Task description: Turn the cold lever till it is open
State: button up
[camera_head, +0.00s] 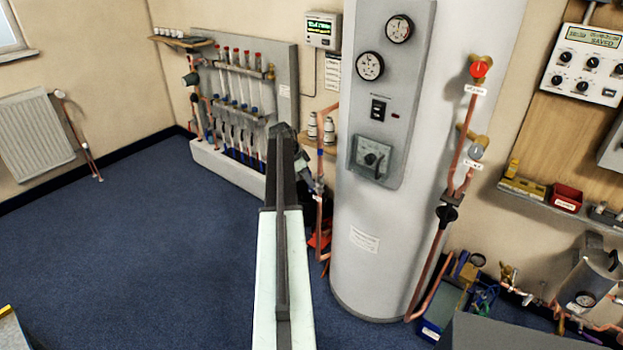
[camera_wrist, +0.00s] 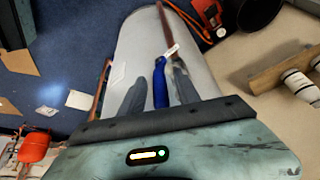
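The cold lever has a blue handle (camera_wrist: 160,84) and shows in the wrist view between the two fingers of my gripper (camera_wrist: 158,80). A small white tag (camera_wrist: 170,50) is near its upper end, beside a copper pipe. My fingers are apart, one on each side of the handle. The right finger is very near it or touching; I cannot tell which. In the head view my arm covers most of my gripper (camera_head: 303,160), which is beside the copper pipe (camera_head: 320,205) left of the white cylinder. The lever cannot be made out there.
The tall white cylinder (camera_head: 370,230) stands right of my arm. A wooden shelf (camera_wrist: 270,74) with white bottles (camera_wrist: 298,84) is close on the right in the wrist view. A pipe manifold panel (camera_head: 240,90) is behind on the left. The blue floor (camera_head: 140,260) at left is clear.

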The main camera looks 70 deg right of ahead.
jog(key=shift+s, duration=0.15)
jog(key=shift+r, duration=0.25)
jog(key=p+v, duration=0.7)
jog(key=shift+r, duration=0.15)
jog(key=shift+a, duration=0.1)
